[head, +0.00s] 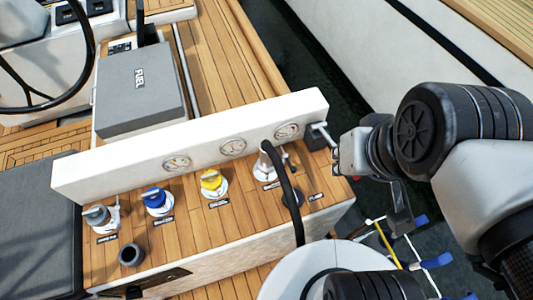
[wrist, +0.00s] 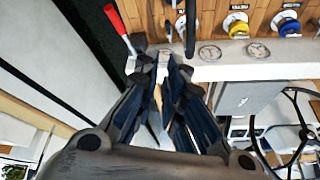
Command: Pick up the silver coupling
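A silver-grey coupling (head: 97,215) sits upright in a pale ring at the left end of the wooden console top. A blue one (head: 156,201) and a yellow one (head: 212,184) stand in the same row; in the wrist view the yellow (wrist: 236,24) and blue (wrist: 288,27) ones show near the top edge, but the left-end silver one does not. My gripper (wrist: 166,76) is off the right end of the console, far from the silver coupling. Its fingers stand apart with a narrow gap and nothing clearly held. The head view (head: 343,155) shows it side-on.
A white gauge panel (head: 232,125) rises behind the couplings. A pale fitting (head: 267,162) with a black hose (head: 293,195) stands at the right. A red-handled lever (wrist: 118,22) is near my gripper. A dark cup (head: 131,254) sits front left. A steering wheel (head: 45,100) is at upper left.

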